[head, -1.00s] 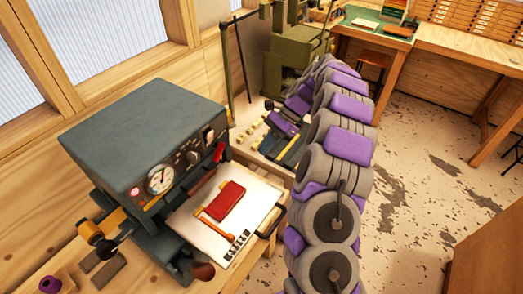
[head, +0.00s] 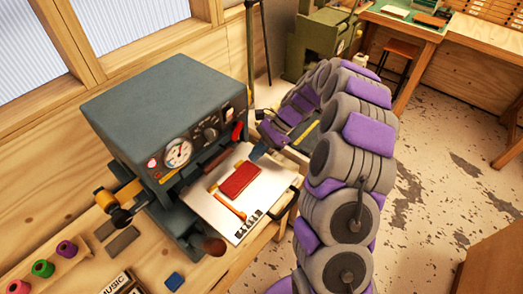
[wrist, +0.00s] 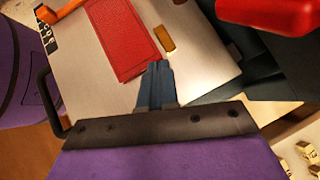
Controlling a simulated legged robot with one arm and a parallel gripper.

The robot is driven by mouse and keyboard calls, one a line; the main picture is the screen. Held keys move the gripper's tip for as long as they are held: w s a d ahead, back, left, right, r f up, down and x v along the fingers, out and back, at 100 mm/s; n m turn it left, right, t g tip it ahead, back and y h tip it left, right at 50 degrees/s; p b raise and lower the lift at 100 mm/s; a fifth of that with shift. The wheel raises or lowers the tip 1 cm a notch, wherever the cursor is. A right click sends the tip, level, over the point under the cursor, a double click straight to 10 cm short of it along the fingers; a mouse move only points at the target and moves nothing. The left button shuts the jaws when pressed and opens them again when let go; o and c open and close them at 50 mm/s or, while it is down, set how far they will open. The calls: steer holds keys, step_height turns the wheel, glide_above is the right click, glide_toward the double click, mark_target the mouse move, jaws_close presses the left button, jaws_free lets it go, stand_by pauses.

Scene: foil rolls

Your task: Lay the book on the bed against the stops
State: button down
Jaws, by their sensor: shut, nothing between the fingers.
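A red book (head: 241,180) lies flat on the pale bed (head: 207,206) of the dark green press. The book also shows in the wrist view (wrist: 126,38). A small brass stop (wrist: 164,38) sits close beside the book there. An orange bar (head: 229,206) lies along the book's other side, apart from it. My gripper (wrist: 158,66) is shut and empty, its blue fingers over the bed, close by the book's near corner. I cannot tell whether they touch the book. In the head view my gripper (head: 259,150) is at the bed's far right side.
The press (head: 170,110) stands over the bed's back edge, with a red lever (head: 237,131) beside it. Small type pieces (head: 248,222) lie on the bed's front. A black handle (head: 292,200) sticks out at the right. Coloured rolls (head: 43,268) stand at the lower left.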

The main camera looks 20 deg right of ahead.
steer(key=shift+s+a+r+p, duration=0.2)
steer(key=shift+a+p, duration=0.4)
steer(key=shift+p, duration=0.25)
steer(key=shift+a+f, duration=0.2)
steer(key=shift+a, duration=0.05)
